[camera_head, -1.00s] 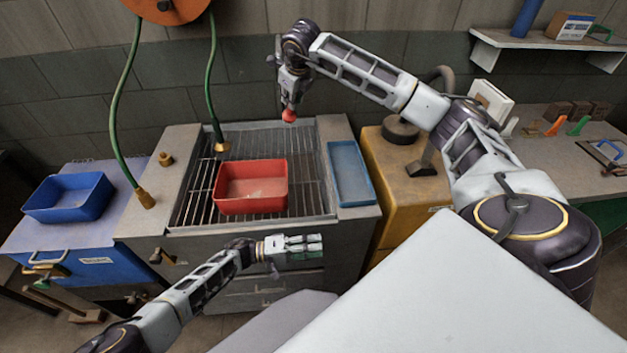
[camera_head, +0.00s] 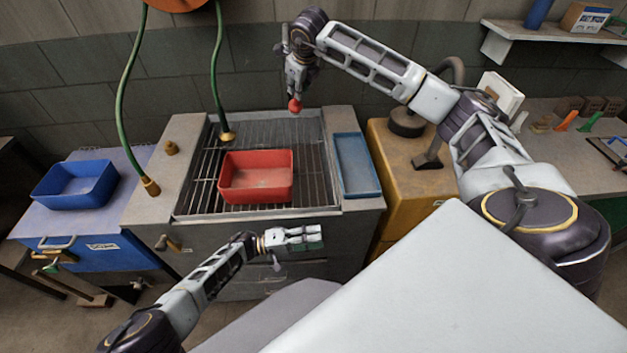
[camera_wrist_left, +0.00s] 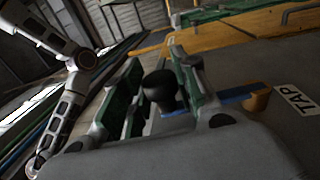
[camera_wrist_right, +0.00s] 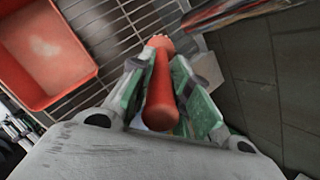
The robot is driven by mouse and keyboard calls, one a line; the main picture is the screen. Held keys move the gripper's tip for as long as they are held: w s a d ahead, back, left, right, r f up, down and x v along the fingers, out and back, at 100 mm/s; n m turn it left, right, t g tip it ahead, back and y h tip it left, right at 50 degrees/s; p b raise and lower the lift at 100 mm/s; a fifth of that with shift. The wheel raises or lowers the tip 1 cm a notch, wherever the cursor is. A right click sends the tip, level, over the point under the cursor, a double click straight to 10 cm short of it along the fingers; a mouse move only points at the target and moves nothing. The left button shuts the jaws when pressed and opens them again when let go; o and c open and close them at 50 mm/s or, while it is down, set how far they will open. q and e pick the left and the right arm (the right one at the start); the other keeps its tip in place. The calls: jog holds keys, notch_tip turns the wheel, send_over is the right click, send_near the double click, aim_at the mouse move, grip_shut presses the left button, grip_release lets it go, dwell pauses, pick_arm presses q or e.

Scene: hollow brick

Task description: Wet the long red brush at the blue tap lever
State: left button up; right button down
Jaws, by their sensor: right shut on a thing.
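The long red brush shows as a red handle (camera_wrist_right: 162,98) between the fingers of my right gripper (camera_wrist_right: 160,92). In the head view that gripper (camera_head: 295,88) is shut on it, above the back of the sink grate; only a red end (camera_head: 294,105) shows below the fingers. My left gripper (camera_head: 294,238) is in front of the sink. In the left wrist view its fingers (camera_wrist_left: 158,95) are apart around a black knob (camera_wrist_left: 160,86). The blue tap lever (camera_wrist_left: 235,93) runs behind the right finger, beside a TAP label (camera_wrist_left: 300,102); contact cannot be told.
A red basin (camera_head: 255,192) sits on the sink grate (camera_head: 312,180). A blue tray (camera_head: 357,165) lies along the sink's right side. A green hose (camera_head: 217,75) hangs over the grate. A blue bin (camera_head: 75,186) stands at the left. Grate right of the basin is clear.

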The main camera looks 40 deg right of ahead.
pick_arm(q)
jog(key=o, duration=0.4)
jog(key=shift+c, duration=0.2)
jog(key=v, duration=0.7)
jog(key=shift+a, duration=0.2)
jog(key=shift+w+f, duration=0.1)
jog(key=shift+w, duration=0.05)
